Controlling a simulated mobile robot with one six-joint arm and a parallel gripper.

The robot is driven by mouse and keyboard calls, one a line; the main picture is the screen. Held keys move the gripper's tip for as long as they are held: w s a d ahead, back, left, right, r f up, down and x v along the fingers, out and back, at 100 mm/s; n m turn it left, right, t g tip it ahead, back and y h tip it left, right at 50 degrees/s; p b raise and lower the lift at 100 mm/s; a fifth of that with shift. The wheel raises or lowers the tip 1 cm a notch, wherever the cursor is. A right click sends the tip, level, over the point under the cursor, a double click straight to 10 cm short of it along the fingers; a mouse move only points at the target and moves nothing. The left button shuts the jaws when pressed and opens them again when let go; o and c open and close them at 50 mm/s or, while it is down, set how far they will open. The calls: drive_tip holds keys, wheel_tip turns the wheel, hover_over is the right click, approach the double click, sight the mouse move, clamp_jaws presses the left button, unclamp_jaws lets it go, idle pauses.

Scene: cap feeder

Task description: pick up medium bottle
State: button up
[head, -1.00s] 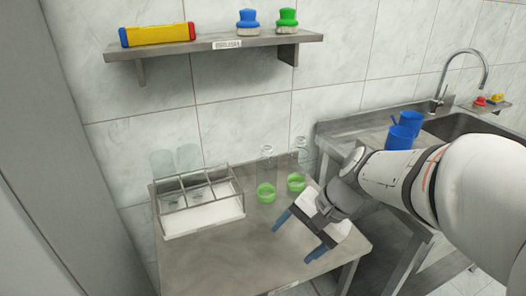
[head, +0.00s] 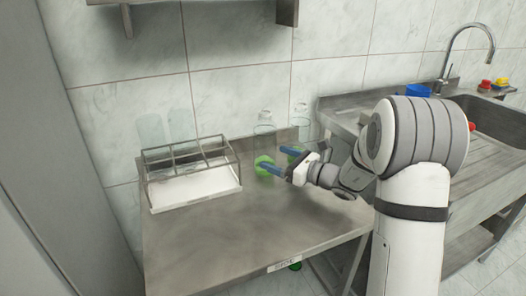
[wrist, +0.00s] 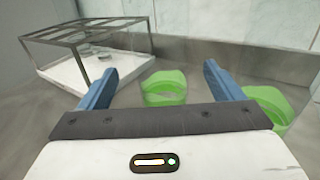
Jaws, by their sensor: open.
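Two clear bottles with green lower parts stand side by side at the back of the steel table. The left one (head: 264,124) has its green part (wrist: 165,90) between my finger lines in the wrist view. The right one (head: 300,120) has its green part (wrist: 270,103) beyond my right finger. I cannot tell for sure which is the medium bottle. My gripper (head: 276,158) is open, with blue fingers that also show in the wrist view (wrist: 160,80). It points toward the bottles, and its fingers partly cover their green parts. No bottle is visibly gripped.
A metal-framed rack (head: 195,198) with a white base and clear containers stands left of the bottles. The table front (head: 240,240) is clear. A wall shelf (head: 287,12) hangs above. A sink (head: 490,120) and a blue cup (head: 418,90) are at the right.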

sight(264, 152)
drive_tip(key=x, duration=0.5)
drive_tip(key=shift+w+a+r+b, duration=0.15)
drive_tip(key=shift+r+b, duration=0.05)
drive_tip(key=shift+b, duration=0.1)
drive_tip(key=c, duration=1.1)
drive_tip(key=shift+o, duration=0.2)
wheel_tip(264, 152, up, 23)
drive_tip(key=p, duration=0.7)
drive_tip(key=shift+p, duration=0.35)
